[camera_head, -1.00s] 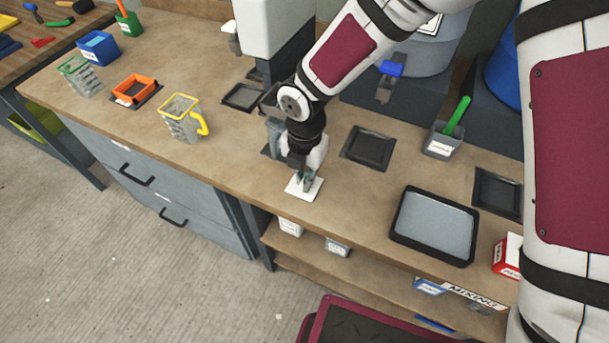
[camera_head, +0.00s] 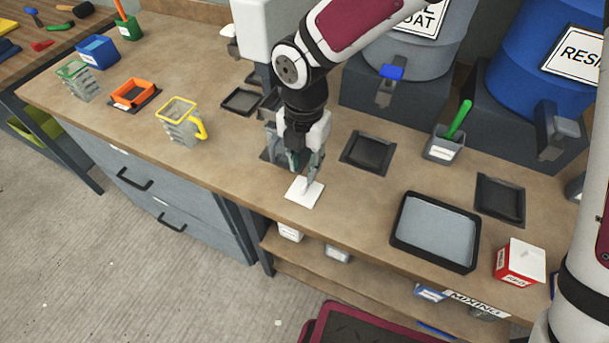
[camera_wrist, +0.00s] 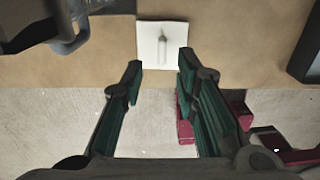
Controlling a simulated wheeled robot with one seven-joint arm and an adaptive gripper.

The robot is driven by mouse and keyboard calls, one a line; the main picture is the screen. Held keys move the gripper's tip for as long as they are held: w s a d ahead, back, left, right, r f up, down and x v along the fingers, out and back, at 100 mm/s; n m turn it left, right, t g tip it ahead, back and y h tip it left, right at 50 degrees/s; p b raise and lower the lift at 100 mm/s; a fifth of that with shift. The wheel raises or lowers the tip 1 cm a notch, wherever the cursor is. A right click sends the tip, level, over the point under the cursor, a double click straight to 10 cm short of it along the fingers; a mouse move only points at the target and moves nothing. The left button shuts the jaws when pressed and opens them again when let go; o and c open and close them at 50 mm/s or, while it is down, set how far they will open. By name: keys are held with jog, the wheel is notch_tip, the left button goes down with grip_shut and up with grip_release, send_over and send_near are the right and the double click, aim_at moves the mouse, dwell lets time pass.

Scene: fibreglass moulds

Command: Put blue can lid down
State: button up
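A white square lid (camera_head: 304,193) with a small upright handle lies flat on the wooden bench near its front edge. It also shows in the wrist view (camera_wrist: 150,60), with its handle at the middle and no blue on it. My gripper (camera_head: 306,172) points down just above and behind the lid. In the wrist view, the two green-lined fingers (camera_wrist: 160,62) stand apart with nothing between them. The lid lies beyond the fingertips there, apart from them.
A black-rimmed tray (camera_head: 400,240) and a red box with a white top (camera_head: 519,265) are to the right. A dark square mould (camera_head: 368,152) lies behind the lid. A yellow-rimmed jug (camera_head: 180,122) stands to the left. Bare bench surrounds the lid at left.

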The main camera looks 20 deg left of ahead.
aim_at(304, 183)
jog(key=shift+r, duration=2.55)
jog(key=w+d+r+m+t+h, duration=0.1)
jog(key=d+r+m, duration=0.5)
jog(key=d+m, duration=0.3)
jog(key=d+r+m+t, duration=0.2)
jog(key=d+r+m, duration=0.45)
jog(key=d, duration=0.45)
jog(key=s+d+r+m+t, duration=0.1)
jog(key=s+d+r+m, duration=0.2)
jog(key=s+d+m, duration=0.2)
jog(key=s+d+r+m+t+y, duration=0.1)
jog(key=s+d+r+m, duration=0.2)
jog(key=m, duration=1.1)
jog(key=s+d, duration=0.3)
jog(key=d, duration=0.3)
jog(key=shift+s+d, duration=0.15)
jog(key=shift+s, duration=0.05)
